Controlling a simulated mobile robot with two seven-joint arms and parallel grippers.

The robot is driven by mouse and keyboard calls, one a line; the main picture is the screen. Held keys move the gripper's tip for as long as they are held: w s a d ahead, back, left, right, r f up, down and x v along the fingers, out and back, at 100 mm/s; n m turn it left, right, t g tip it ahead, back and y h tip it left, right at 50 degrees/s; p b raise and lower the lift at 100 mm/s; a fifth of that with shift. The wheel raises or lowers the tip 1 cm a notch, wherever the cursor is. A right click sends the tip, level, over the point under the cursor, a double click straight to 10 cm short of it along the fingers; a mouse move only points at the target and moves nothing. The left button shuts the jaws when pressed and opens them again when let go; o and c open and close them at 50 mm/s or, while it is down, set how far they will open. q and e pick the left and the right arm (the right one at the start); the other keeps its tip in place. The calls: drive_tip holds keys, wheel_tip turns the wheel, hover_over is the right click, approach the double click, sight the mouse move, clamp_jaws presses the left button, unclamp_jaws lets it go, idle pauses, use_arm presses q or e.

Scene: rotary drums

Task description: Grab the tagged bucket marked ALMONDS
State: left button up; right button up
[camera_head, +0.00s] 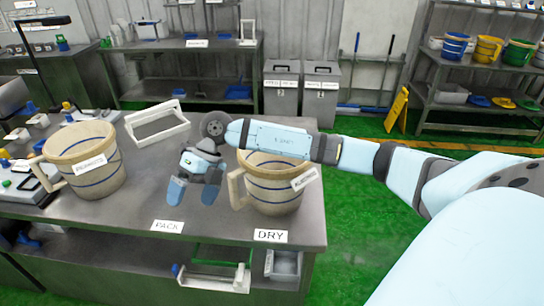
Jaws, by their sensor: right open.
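The tagged bucket (275,190) is wooden with dark bands and stands upright at the right part of the metal table. Its tilted white tag (305,179) is small and appears to read ALMONDS. Its handle (237,188) points left. A similar bucket (97,177) with another tag, hard to read, stands at the left. My right gripper (192,197) is open and empty, fingers down, just left of the tagged bucket's handle and apart from it. My right arm passes over the bucket and hides part of its rim. My left gripper is not in view.
The metal table (215,222) carries PACK (167,226) and DRY (270,236) labels on its front edge. A white open frame (157,124) lies behind the gripper. Two grey bins (281,90) stand behind the table. Green floor (345,235) is clear at the right.

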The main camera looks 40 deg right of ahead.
sight(238, 171)
drive_tip(key=w+d+r+m+t+h, duration=0.1)
drive_tip(key=w+d+r+h, duration=0.15)
drive_tip(key=d, duration=0.25)
drive_tip(key=w+d+r+m+h, duration=0.1)
drive_tip(key=d+r+h, duration=0.15)
drive_tip(key=d, duration=0.35)
drive_tip(key=w+d+r+t+h, duration=0.1)
drive_tip(key=d+h, duration=0.2)
drive_tip(key=d, duration=0.2)
wheel_tip(238, 171, down, 7)
drive_tip(key=shift+d+r+p, duration=0.1)
drive_tip(key=shift+r+p, duration=0.1)
drive_tip(key=shift+p, duration=0.1)
drive_tip(key=shift+f+p, duration=0.5)
drive_tip(key=shift+f, duration=2.7)
drive_tip(key=shift+c, duration=0.5)
drive_tip(key=shift+r, duration=0.1)
drive_tip(key=c, duration=1.3)
